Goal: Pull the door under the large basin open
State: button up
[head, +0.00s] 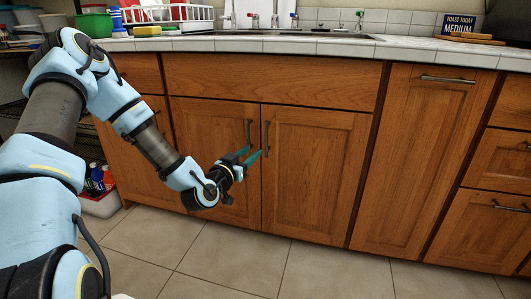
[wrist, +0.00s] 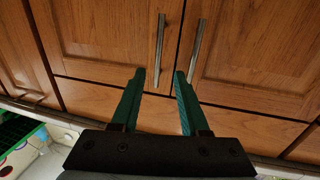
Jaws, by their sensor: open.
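Two wooden doors stand shut side by side under the sink basin (head: 290,34): the left door (head: 212,135) and the right door (head: 315,165). Each has an upright metal handle near their shared edge, the left door's handle (head: 249,130) and the right door's handle (head: 267,134). My gripper (head: 250,155) is open in front of the doors, by the lower part of the handles. The wrist view looks upside down. There my gripper (wrist: 159,74) has the right door's handle (wrist: 160,50) in line between its fingers; the left door's handle (wrist: 197,50) lies outside them. I see no clear contact.
A wide wooden panel (head: 270,80) runs above the doors, under the tiled counter (head: 440,50). A tall cabinet front (head: 418,160) and drawers (head: 500,160) are to the right. A crate of bottles (head: 100,204) stands at the left. The tiled floor (head: 325,270) before the doors is clear.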

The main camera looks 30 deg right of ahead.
aim_at(266, 140)
jog(key=b+x, duration=0.1)
jog(key=x, duration=0.9)
jog(key=shift+w+d+r, duration=0.1)
jog(key=shift+d+r, duration=0.05)
jog(key=shift+d, duration=0.25)
grip_shut()
dwell(0.9)
